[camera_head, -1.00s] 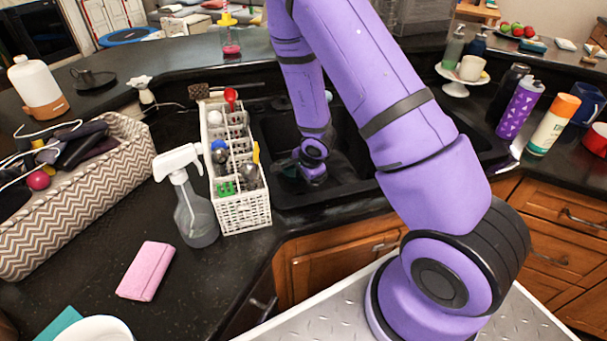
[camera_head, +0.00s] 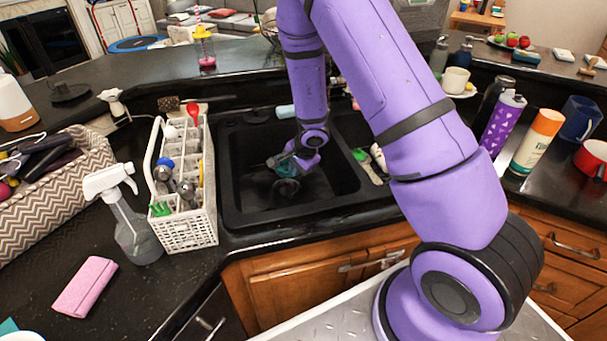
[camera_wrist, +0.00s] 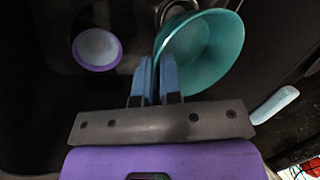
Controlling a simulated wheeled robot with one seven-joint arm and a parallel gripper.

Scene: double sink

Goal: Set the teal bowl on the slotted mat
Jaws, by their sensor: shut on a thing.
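The teal bowl (camera_wrist: 207,50) is tilted in the wrist view, its near left rim between the two blue fingertips. My gripper (camera_wrist: 157,72) is shut on that rim. I cannot make out the slotted mat in either view.
A purple-rimmed bowl (camera_wrist: 97,47) lies apart, left of the fingers. A white cutlery caddy (camera_head: 190,230) and spray bottle (camera_head: 135,232) stand left of the sink. Bottles (camera_head: 537,140) stand on the right counter.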

